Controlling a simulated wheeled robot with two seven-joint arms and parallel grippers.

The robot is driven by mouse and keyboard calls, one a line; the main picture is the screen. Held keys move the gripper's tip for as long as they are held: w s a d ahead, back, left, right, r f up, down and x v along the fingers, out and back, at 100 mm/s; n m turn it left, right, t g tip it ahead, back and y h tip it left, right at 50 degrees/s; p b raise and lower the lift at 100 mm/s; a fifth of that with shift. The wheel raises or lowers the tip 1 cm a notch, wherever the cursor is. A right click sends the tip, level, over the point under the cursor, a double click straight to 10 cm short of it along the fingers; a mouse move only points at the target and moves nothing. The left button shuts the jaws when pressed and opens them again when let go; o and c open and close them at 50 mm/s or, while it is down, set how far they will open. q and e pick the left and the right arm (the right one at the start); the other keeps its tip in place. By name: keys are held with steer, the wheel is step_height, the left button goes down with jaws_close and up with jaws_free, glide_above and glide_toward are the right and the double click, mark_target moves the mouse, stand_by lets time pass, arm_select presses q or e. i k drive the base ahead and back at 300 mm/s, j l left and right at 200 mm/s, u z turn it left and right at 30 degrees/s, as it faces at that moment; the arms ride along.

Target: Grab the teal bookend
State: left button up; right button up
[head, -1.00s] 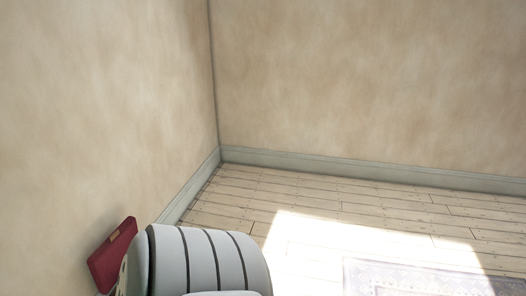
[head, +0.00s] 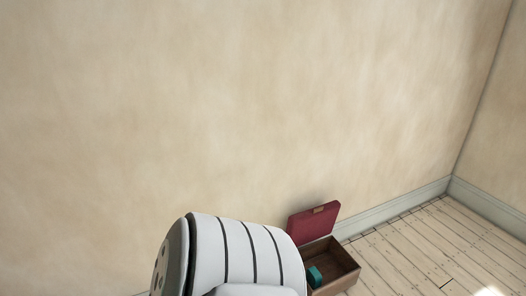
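A small teal object (head: 315,276), which looks like the teal bookend, lies inside an open brown box (head: 343,281) on the floor at the lower middle right of the head view. It is near the box's left side, close to the edge of my white arm link, and part of it may be hidden. The box's red lid (head: 314,222) stands raised at the back, near the wall. Neither of my grippers shows in this view.
A beige wall (head: 250,100) fills most of the view, with a pale baseboard (head: 400,208) along its foot. The wall meets another at a corner on the right. Bare plank floor (head: 415,250) lies free to the right of the box.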

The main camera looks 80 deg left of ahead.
mark_target(313, 277)
steer(key=u, duration=1.85)
steer(key=i, duration=0.15)
